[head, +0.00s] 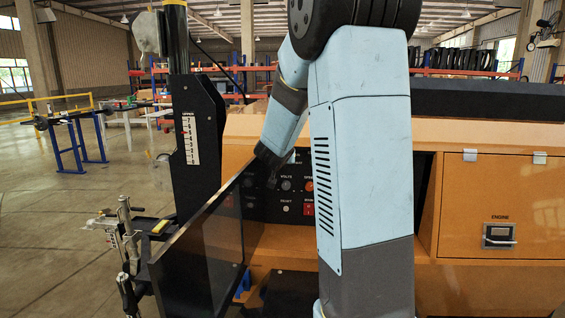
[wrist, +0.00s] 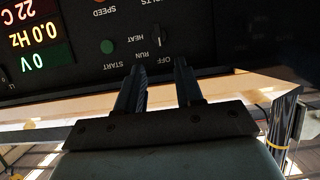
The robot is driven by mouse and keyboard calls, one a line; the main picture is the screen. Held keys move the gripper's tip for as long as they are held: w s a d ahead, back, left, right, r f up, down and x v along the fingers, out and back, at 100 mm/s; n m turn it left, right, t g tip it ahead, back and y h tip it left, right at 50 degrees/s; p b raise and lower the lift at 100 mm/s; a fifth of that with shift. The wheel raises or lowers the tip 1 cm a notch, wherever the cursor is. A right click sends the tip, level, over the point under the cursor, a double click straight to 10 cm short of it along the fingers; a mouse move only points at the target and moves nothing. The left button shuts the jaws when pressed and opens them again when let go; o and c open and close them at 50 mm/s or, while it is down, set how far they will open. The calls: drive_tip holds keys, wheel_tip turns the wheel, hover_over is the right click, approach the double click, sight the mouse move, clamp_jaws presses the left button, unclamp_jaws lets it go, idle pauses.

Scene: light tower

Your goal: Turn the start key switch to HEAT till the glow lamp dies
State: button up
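The control panel (head: 287,198) sits in a recess of the orange cabinet, partly hidden by my arm in the head view. In the wrist view it appears upside down. The key switch (wrist: 157,36) is a small dark shape among the labels OFF, RUN, HEAT and START; its exact pointing is hard to read. A round green button or lamp (wrist: 107,46) is left of it, unlit as far as I can tell. I cannot identify the glow lamp. My gripper (wrist: 160,65) is open, its two fingers apart and empty, pointing at the switch. It also shows in the head view (head: 270,167).
Displays (wrist: 35,35) read 0 V, 0.0 Hz and 22 C. A dark open door (head: 205,255) stands left of the panel, close to my forearm. A black mast (head: 195,140) with a scale rises behind it. An orange lower ledge lies below the panel.

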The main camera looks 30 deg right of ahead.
drive_tip(key=x, duration=1)
drive_tip(key=shift+w+d, duration=0.15)
drive_tip(key=shift+c, duration=0.5)
